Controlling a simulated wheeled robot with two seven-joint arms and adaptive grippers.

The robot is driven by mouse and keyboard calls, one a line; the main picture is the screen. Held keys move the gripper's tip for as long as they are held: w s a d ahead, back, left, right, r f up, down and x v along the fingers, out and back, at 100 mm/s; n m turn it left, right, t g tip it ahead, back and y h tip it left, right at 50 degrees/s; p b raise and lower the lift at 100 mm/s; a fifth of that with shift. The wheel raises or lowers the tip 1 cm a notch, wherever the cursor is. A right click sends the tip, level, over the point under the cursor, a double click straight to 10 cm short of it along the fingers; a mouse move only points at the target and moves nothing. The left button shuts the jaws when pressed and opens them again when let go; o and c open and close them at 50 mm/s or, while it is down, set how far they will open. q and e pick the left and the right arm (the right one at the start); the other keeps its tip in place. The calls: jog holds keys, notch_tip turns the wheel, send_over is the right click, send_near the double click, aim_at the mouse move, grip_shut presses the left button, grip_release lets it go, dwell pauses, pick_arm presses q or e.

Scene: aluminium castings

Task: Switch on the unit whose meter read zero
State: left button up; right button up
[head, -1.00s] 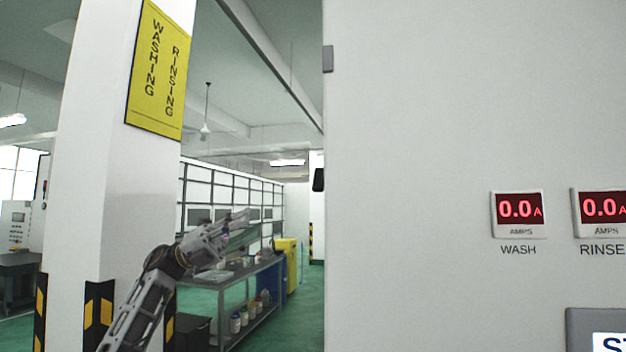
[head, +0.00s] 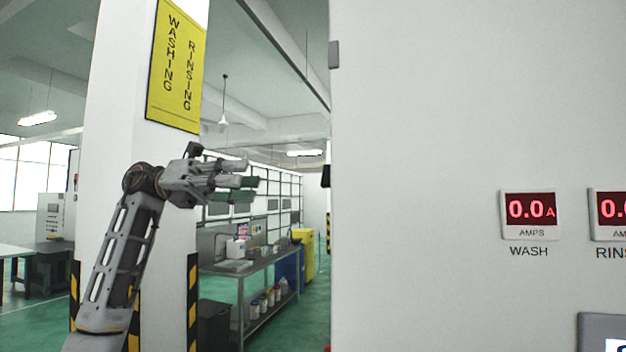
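A WASH meter (head: 531,212) on the large pale panel (head: 430,130) reads 0.0 A in red digits. A second meter (head: 610,208), with its RINSE label cut off, shows "0." at the right edge. A grey-framed plate (head: 600,325) shows only its corner at the bottom right. No switch is visible. My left gripper (head: 250,187) is raised left of the panel, apart from it and pointing right. Its fingers are seen from the side, with green pads, and I cannot tell how far apart they are. My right gripper is not in view.
A yellow WASHING RINSING sign (head: 176,66) hangs on a white column (head: 115,130) behind my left arm. A workbench (head: 250,268) with several bottles below and a yellow bin (head: 305,254) stand farther back.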

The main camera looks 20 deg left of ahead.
aim_at(322, 180)
pick_arm(q)
jog(key=shift+d, duration=0.15)
jog(key=d, duration=0.4)
jog(key=d+p, duration=0.1)
jog(key=d, duration=0.4)
jog(key=d+p, duration=0.1)
jog(key=d, duration=0.3)
jog(key=shift+s+d, duration=0.25)
jog(key=shift+c, duration=0.6)
grip_shut()
